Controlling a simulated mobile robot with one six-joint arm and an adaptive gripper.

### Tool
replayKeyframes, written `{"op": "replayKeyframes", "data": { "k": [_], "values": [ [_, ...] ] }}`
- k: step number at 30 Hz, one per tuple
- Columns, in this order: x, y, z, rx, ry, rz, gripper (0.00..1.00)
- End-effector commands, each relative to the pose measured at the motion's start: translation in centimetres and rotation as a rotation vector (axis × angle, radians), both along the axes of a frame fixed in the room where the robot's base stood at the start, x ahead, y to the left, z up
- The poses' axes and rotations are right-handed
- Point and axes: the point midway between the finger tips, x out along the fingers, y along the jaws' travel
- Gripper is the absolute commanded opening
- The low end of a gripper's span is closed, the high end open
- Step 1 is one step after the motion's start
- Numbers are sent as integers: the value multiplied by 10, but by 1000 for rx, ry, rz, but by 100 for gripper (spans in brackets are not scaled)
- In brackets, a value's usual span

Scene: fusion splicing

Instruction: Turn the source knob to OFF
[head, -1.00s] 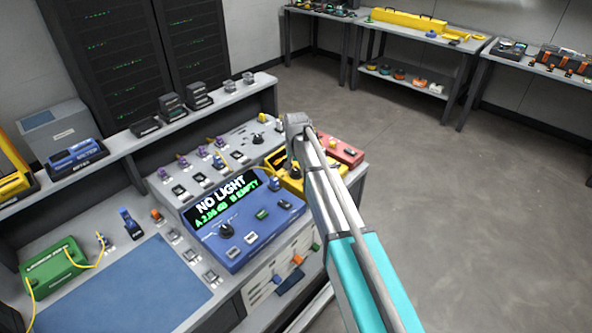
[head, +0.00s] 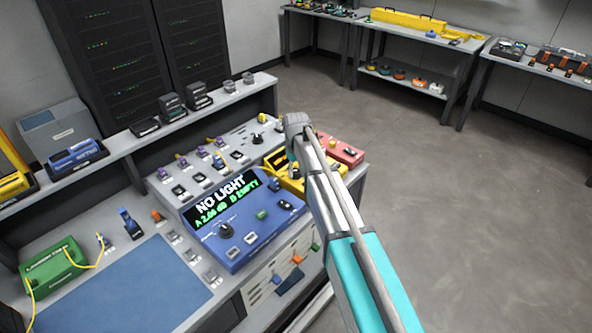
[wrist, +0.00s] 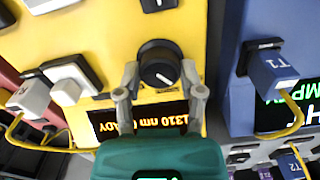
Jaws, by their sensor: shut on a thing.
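The yellow source box (wrist: 85,35) fills the middle of the wrist view. Its round black source knob (wrist: 160,66) has a white pointer line running toward the lower right. My gripper (wrist: 160,76) is shut on this knob, one grey finger on each side of it. The box's display (wrist: 150,122) appears upside down and shows "1310 nm" and what looks like "READY". The marks around the knob are too small to read.
A blue meter (head: 250,228) reading "NO LIGHT" stands beside the yellow box. A red box (head: 346,152) is on the other side. White plugs (wrist: 65,80) and a yellow cable (wrist: 45,147) lie close to my gripper. Open floor (head: 480,200) extends right.

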Motion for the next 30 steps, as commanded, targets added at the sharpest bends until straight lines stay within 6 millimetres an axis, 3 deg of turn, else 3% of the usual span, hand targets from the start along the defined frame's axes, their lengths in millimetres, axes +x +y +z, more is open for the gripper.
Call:
{"op": "replayKeyframes", "data": {
  "k": [9, 24, 25, 30],
  "values": [
    [-1, 0, 0, -1, 1, 140, 2],
    [-1, 0, 0, -1, 1, 162, 2],
    [-1, 0, 0, -1, 1, 162, 56],
    [-1, 0, 0, -1, 1, 162, 85]
  ]
}}
